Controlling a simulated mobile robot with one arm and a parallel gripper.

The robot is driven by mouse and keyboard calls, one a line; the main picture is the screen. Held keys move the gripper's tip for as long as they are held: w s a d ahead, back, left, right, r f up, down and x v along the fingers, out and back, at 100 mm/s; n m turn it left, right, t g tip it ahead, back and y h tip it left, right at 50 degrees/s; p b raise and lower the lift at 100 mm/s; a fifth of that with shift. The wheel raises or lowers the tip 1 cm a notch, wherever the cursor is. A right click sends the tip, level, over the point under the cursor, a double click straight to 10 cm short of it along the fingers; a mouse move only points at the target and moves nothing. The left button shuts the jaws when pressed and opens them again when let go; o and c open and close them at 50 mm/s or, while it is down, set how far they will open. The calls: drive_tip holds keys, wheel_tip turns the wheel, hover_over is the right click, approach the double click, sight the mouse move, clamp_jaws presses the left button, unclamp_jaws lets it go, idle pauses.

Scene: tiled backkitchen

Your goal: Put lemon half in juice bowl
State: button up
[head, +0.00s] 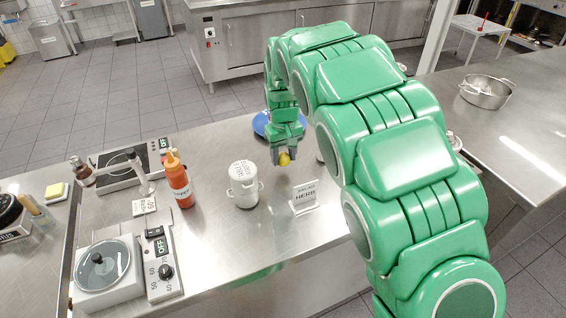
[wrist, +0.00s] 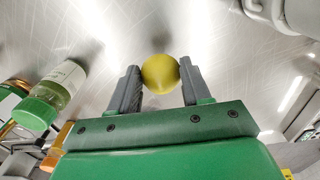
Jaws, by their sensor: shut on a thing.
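My gripper (head: 287,155) is shut on the yellow lemon half (head: 285,160) and holds it above the steel counter. In the wrist view the lemon half (wrist: 160,73) sits between the two grey fingers of my gripper (wrist: 161,88), with its rounded side showing. A blue dish (head: 262,124) lies on the counter behind my gripper, partly hidden by it. I cannot tell whether this dish is the juice bowl.
A white lidded pot (head: 243,185), a sign card (head: 305,197) and an orange squeeze bottle (head: 178,180) stand on the counter (head: 225,225) near my gripper. Scales (head: 103,265) are at front left. A steel pan (head: 486,91) stands on the right counter. A green-capped jar (wrist: 52,95) shows at left.

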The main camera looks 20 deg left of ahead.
sight(283, 163)
drive_tip(key=shift+w+a+f, duration=0.25)
drive_tip(key=shift+w+f, duration=0.05)
drive_tip(key=shift+f, duration=1.7)
drive_tip(key=shift+f, duration=0.1)
drive_tip(key=o, duration=1)
drive_tip(key=shift+o, duration=0.2)
wheel_tip(283, 163, up, 12)
drive_tip(key=shift+f, duration=0.2)
drive_tip(key=shift+o, duration=0.5)
drive_tip(key=shift+r, duration=0.3)
